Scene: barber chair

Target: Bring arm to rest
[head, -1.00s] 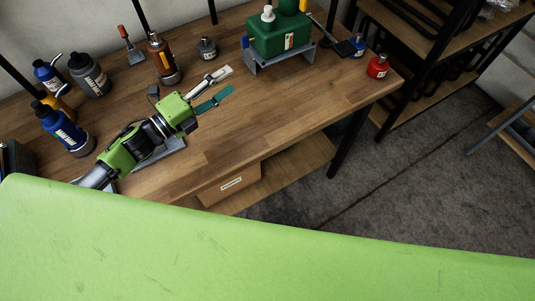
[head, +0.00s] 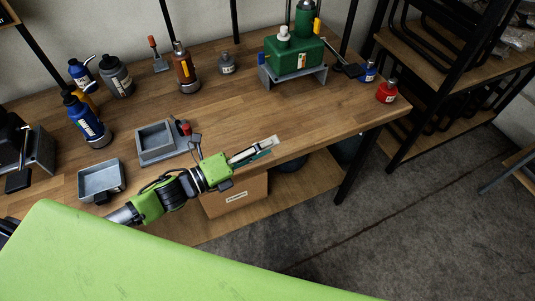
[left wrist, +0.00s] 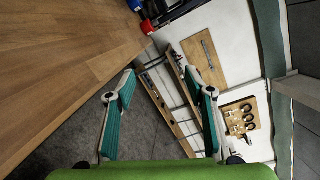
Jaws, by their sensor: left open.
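My left arm (head: 173,190), green and black, reaches in from the left in the head view along the front edge of the wooden workbench (head: 240,107). My left gripper (head: 272,148) is at the bench's front edge and points right. In the left wrist view my left gripper (left wrist: 160,84) shows two teal-padded fingers spread apart with nothing between them. Beyond them are the floor and a shelf unit. My right gripper is not in view.
Two grey trays, a larger one (head: 141,155) and a smaller one (head: 85,186), sit near the arm. Several bottles, a green box (head: 293,62) on a grey stand and a red bottle (head: 387,92) stand farther back. A cardboard box (head: 214,207) sits below the bench.

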